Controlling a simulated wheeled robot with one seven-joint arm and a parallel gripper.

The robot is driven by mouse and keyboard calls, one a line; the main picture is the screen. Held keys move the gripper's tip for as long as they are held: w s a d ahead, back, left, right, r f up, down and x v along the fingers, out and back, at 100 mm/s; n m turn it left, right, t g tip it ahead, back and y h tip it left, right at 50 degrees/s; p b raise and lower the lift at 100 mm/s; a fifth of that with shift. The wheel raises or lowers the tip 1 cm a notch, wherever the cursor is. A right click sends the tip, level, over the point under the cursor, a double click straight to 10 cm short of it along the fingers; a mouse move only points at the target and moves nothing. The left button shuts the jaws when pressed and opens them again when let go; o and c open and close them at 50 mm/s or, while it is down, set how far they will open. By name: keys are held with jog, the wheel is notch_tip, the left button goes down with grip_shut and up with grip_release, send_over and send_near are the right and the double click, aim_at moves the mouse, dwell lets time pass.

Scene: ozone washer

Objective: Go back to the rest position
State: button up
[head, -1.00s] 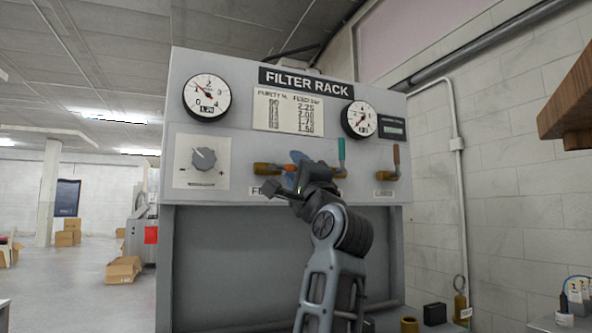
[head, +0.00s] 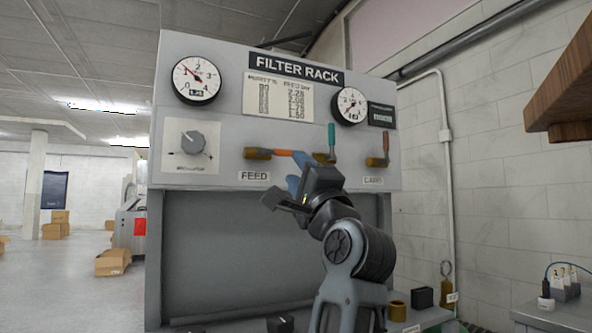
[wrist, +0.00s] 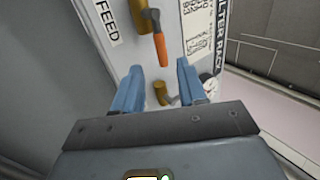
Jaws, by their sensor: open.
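My gripper (head: 294,188) is raised in front of the filter rack (head: 225,130), just below and right of the orange FEED valve handle (head: 282,153). In the wrist view my gripper's two blue fingers (wrist: 160,88) stand apart with nothing between them. The orange handle (wrist: 160,52) shows beyond the fingertips, apart from them. A brass valve (wrist: 161,92) shows further off in the gap between the fingers. In the head view the teal-handled valve (head: 331,143) is just above my gripper, its lower part close behind the wrist.
A red-handled valve (head: 385,148) sits to the right on the panel. Two gauges and a regulator knob (head: 192,142) are on the rack. A wooden shelf (head: 565,95) juts in at upper right. A bench with small parts (head: 550,310) stands at lower right. Open floor lies left.

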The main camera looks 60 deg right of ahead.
dwell(0.5)
jog(key=s+a+f+n+y+p, duration=0.1)
jog(key=a+f+n+y, duration=0.3)
jog(key=f, duration=0.6)
jog(key=a+f+n+y, duration=0.2)
jog(key=a+f+n, duration=0.35)
jog(key=f, duration=0.45)
jog(key=s+a+f+n+y+p, duration=0.1)
jog(key=a+f+n+y, duration=0.25)
jog(key=f+n, duration=0.45)
jog(key=s+a+f+n+g+y+p, duration=0.1)
jog(key=s+a+f+n+g, duration=0.1)
jog(key=s+a+f, duration=0.35)
jog(key=s+a+f+n+g+y, duration=0.1)
jog(key=s+a+f+n+y, duration=0.15)
jog(key=s+f, duration=0.5)
jog(key=s+a+f+n+g, duration=0.1)
jog(key=s+a, duration=0.2)
jog(key=s, duration=0.4)
jog(key=s+a+f+n+g+y, duration=0.1)
jog(key=s+a+f+n, duration=0.1)
jog(key=s, duration=0.5)
jog(key=shift+s+a+f+g+p, duration=0.15)
jog(key=shift+s+a+g+p, duration=0.2)
jog(key=shift+a, duration=0.5)
jog(key=shift+w, duration=0.1)
